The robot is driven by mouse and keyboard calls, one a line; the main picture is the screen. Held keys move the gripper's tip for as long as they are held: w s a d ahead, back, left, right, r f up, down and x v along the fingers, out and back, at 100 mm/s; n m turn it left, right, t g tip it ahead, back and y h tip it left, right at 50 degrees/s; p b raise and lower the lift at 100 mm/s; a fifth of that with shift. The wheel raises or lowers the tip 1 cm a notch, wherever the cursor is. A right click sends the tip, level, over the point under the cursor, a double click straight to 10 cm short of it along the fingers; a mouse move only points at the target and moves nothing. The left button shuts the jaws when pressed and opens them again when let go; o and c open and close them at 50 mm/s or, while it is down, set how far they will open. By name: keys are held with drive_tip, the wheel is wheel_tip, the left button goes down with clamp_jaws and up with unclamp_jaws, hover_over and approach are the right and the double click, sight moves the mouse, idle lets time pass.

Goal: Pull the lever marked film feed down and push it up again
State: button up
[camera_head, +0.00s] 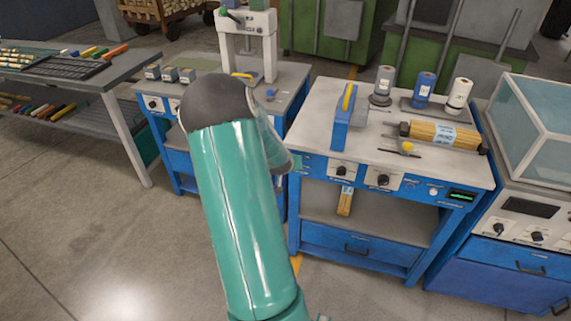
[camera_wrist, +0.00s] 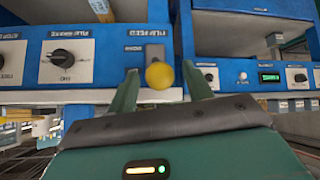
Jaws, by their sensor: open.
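The lever marked film feed shows in the wrist view as a yellow ball knob (camera_wrist: 160,75) in front of a small grey plate on a blue panel (camera_wrist: 112,50). The film feed label beside it reads turned over. My gripper (camera_wrist: 160,86) is open, one green finger on each side of the knob in the picture. No contact with the knob shows, and I cannot tell how far the knob stands from the fingertips in depth. The lever's stem is hidden behind the knob. In the head view my arm hides the gripper, and I cannot make out the lever.
A dial (camera_wrist: 62,58) sits left of the lever in the wrist view; a green display (camera_wrist: 269,77) is to the right. A press (camera_head: 246,45) stands on the bench behind my arm.

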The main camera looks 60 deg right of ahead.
drive_tip(key=v, duration=1.2)
drive_tip(key=shift+a+r, duration=0.25)
drive_tip(key=w+a+r+n+t+y, duration=0.1)
drive_tip(key=w+a+r+n+y, duration=0.2)
drive_tip(key=a, duration=0.5)
drive_tip(key=w+a+r+t+y, duration=0.1)
drive_tip(key=w+a+r+t, duration=0.1)
drive_tip(key=w+a, duration=0.45)
drive_tip(key=w+a+r+n+t+y, duration=0.1)
drive_tip(key=w+a+r+n+y, duration=0.15)
drive_tip(key=a, duration=0.65)
drive_tip(key=s+a+r+n, duration=0.2)
drive_tip(key=s+a+r, duration=0.1)
drive_tip(key=a, duration=0.5)
drive_tip(key=s+a+r+n+y, duration=0.1)
drive_tip(key=s+a+r+n, duration=0.2)
drive_tip(key=a, duration=0.5)
drive_tip(key=s+a+r+n+y, duration=0.1)
drive_tip(key=s+a+r, duration=0.3)
drive_tip(key=a, duration=0.4)
drive_tip(key=shift+n+g, duration=0.4)
drive_tip(key=shift+n, duration=0.25)
drive_tip(key=c, duration=0.3)
